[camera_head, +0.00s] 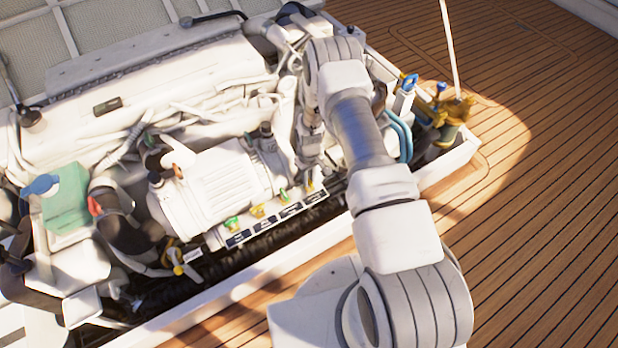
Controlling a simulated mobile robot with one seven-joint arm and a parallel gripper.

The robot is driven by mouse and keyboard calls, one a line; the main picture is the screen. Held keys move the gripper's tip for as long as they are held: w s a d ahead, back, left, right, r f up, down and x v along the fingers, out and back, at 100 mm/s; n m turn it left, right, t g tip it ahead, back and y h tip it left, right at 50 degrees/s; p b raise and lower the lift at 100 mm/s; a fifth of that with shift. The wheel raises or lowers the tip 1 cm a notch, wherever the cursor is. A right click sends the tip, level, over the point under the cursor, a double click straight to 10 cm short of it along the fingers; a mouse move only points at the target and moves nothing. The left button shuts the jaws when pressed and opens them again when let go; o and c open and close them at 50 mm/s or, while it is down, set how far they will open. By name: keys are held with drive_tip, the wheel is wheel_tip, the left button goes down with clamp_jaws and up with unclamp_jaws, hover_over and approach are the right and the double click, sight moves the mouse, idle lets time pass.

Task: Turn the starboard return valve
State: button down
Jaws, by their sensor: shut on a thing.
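A row of small valves with coloured handles runs along the front of the engine, above a strip of dark labels (264,226) too small to read. From left to right I see a green handle (233,223), a yellow handle (257,211), a green handle (283,195) and a yellow handle (310,187) at the right end. I cannot tell from the labels which is the starboard return valve. My gripper (311,176) reaches down over the right-end yellow handle and is shut on it. The fingers are small and partly hidden.
The white engine (215,185) and its hoses crowd the hatch to the left. Blue hoses (402,135) and a brass fitting (455,108) are at right. The hatch's pale rim (235,290) borders open teak deck (530,230).

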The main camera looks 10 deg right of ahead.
drive_tip(key=c, duration=0.8)
unclamp_jaws()
drive_tip(key=shift+r, duration=0.1)
wheel_tip(320, 180, up, 17)
drive_tip(key=p, duration=0.6)
drive_tip(key=shift+r, duration=0.1)
drive_tip(key=shift+r, duration=0.1)
